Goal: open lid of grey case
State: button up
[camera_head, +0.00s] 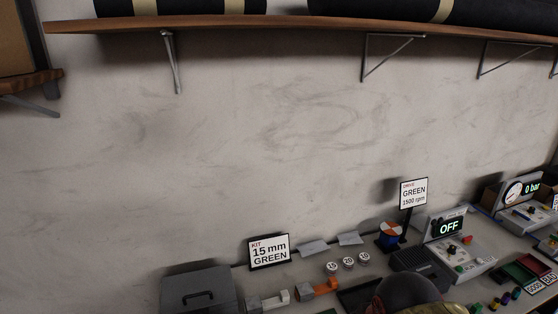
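The grey case (200,289) stands at the bottom left of the head view, on the work table against the wall. It is a dark grey box with a dark handle on the side facing me. Its lid looks shut. The lower part of the case is cut off by the bottom edge of the picture. My gripper is not in view, so its place relative to the case does not show.
Right of the case stand a sign (269,252) reading "KIT 15 mm GREEN", orange and grey blocks (318,289) and several white round pieces (348,263). A device reading OFF (448,228) stands farther right. A wooden shelf (250,22) spans the wall above.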

aim_at(198, 290)
jog(key=i+l+u, duration=0.25)
jog(key=u, duration=0.2)
jog(key=i+l+u, duration=0.25)
jog(key=u, duration=0.15)
